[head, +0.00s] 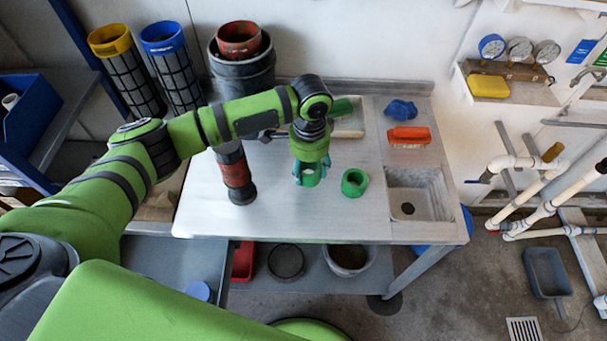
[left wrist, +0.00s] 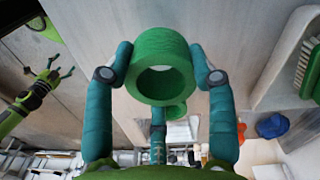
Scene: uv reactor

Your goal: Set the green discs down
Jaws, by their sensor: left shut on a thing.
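My left gripper (head: 310,178) is shut on a green disc (left wrist: 163,62), a thick ring with a round hole. Teal fingers hold it from the sides in the left wrist view. In the head view it is low over the metal bench top; I cannot tell whether it touches. A second green disc (head: 354,182) stands on the bench just to the right, apart from the gripper. It also shows partly hidden behind the held one in the left wrist view (left wrist: 176,111). My right gripper (left wrist: 58,74) is at the left of that view, fingers spread, empty.
A dark cylinder with red bands (head: 236,173) stands left of the gripper. A sink (head: 420,197) is at the right, with an orange brush (head: 409,134) and blue cloth (head: 401,109) behind. A tray (head: 350,131) lies behind the gripper. Bench front is clear.

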